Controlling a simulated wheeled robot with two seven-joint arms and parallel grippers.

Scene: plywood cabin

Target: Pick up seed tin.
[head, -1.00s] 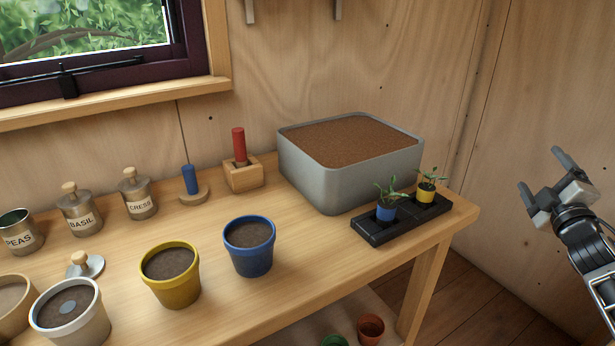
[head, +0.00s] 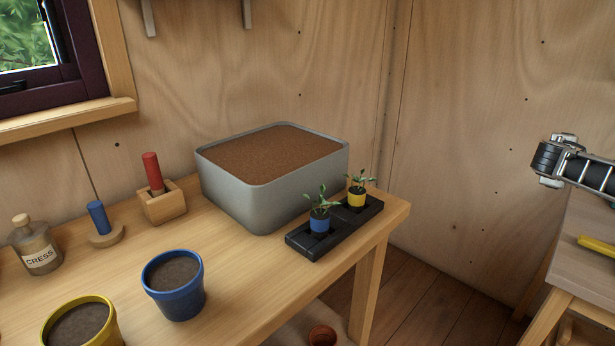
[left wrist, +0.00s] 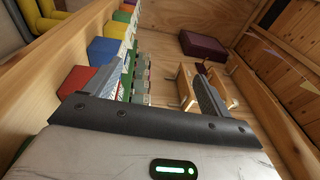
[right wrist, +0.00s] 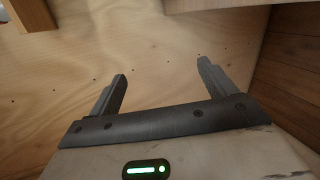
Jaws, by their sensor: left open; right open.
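One seed tin shows, a grey tin (head: 40,256) labelled CRESS with a wooden knob on its lid. It stands upright on the bench at the left edge of the head view. My left gripper is outside the head view; in the left wrist view (left wrist: 160,72) its fingers are apart with nothing between them. My right arm enters the head view from the right, far from the tin. In the right wrist view my right gripper (right wrist: 161,70) is open and empty, with plywood beyond its fingers.
The bench holds a blue pot (head: 174,306), a yellow pot (head: 108,330), a soil-filled grey tub (head: 262,206) and a black tray (head: 300,243) with two seedlings. A second table (head: 588,220) stands at right. Coloured boxes (left wrist: 105,50) line up in the left wrist view.

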